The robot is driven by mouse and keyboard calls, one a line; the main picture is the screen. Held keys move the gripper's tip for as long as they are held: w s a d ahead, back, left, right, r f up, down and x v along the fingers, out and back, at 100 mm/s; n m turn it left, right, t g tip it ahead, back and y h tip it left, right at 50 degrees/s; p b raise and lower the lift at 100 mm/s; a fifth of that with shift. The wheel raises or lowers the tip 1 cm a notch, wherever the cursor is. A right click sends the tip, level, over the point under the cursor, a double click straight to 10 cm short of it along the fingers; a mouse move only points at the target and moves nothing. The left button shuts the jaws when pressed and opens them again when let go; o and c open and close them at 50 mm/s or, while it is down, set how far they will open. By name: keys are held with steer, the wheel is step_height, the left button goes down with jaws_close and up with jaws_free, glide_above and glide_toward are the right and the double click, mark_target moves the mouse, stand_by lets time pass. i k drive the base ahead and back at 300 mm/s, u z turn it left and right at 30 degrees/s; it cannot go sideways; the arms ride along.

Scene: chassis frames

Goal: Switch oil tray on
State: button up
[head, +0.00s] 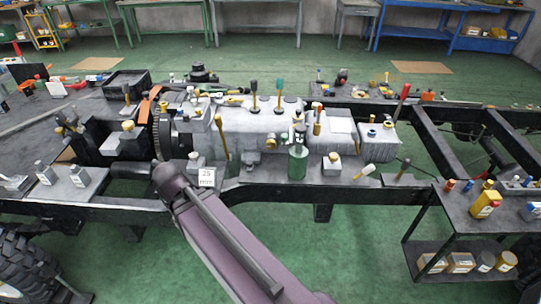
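No part is clearly marked as the oil tray or its switch, so I cannot tell which it is. A shallow dark open tray (118,91) stands at the back left of the chassis. A small lever with a yellow top (128,126) and a tall one with a brass stem (221,136) are among several levers standing on and around the grey gearbox (250,128). A green bottle-like part (297,163) stands at the front of the gearbox. My purple arm reaches from the bottom middle up to the chassis's front edge; my gripper cannot be made out.
A black two-level cart (455,226) with bottles and boxes is at the right. Large tyres are at the lower left. Green floor is clear in front; workbenches line the back wall.

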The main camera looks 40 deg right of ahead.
mark_target(249, 157)
steer(key=z, duration=0.95)
steer(key=k, duration=0.95)
steer(key=u, duration=0.05)
steer(key=i, duration=0.65)
steer(key=z, duration=0.05)
